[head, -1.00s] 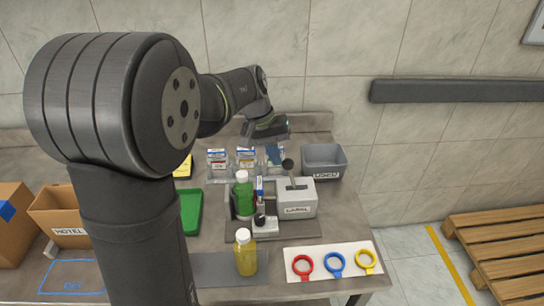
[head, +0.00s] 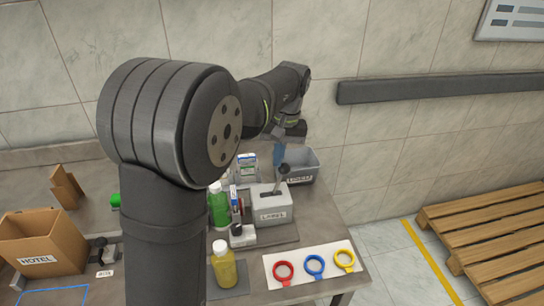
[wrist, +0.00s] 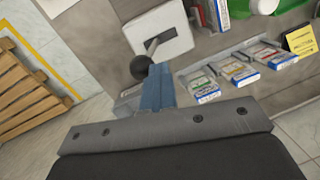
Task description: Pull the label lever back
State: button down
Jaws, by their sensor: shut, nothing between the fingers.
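The label box (head: 268,208), a pale grey block marked LABEL, stands on the bench in the head view. Its lever (head: 279,181) rises from the top with a dark ball knob (head: 283,169) and leans slightly right. My gripper (head: 280,154) is above and behind the knob there, its blue fingers partly hidden by the wrist. In the wrist view my shut, empty blue fingers (wrist: 157,88) point toward the box (wrist: 168,28). The knob (wrist: 139,68) appears just left of the fingertips. I cannot tell whether they touch it.
A grey bin (head: 304,166) stands behind the box, close to my gripper. Green (head: 217,205) and yellow (head: 223,266) bottles stand to its left. A white board (head: 310,263) with coloured rings lies in front. Several small boxes (wrist: 240,68) show right of my fingers.

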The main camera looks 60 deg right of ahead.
jog(key=shift+s+d, duration=0.25)
dwell(0.3)
notch_tip(320, 180, up, 12)
jog(key=w, duration=0.2)
dwell(0.4)
dwell(0.5)
jog(key=w+a+f+g+h, duration=0.1)
jog(key=a+f, duration=0.1)
jog(key=f, duration=0.4)
jog(key=w+a+f+g+h, duration=0.1)
jog(key=a+f, duration=0.1)
jog(key=f, duration=0.4)
jog(key=shift+w+a+f, duration=0.2)
jog(key=shift+w+a, duration=0.1)
jog(key=shift+w, duration=0.05)
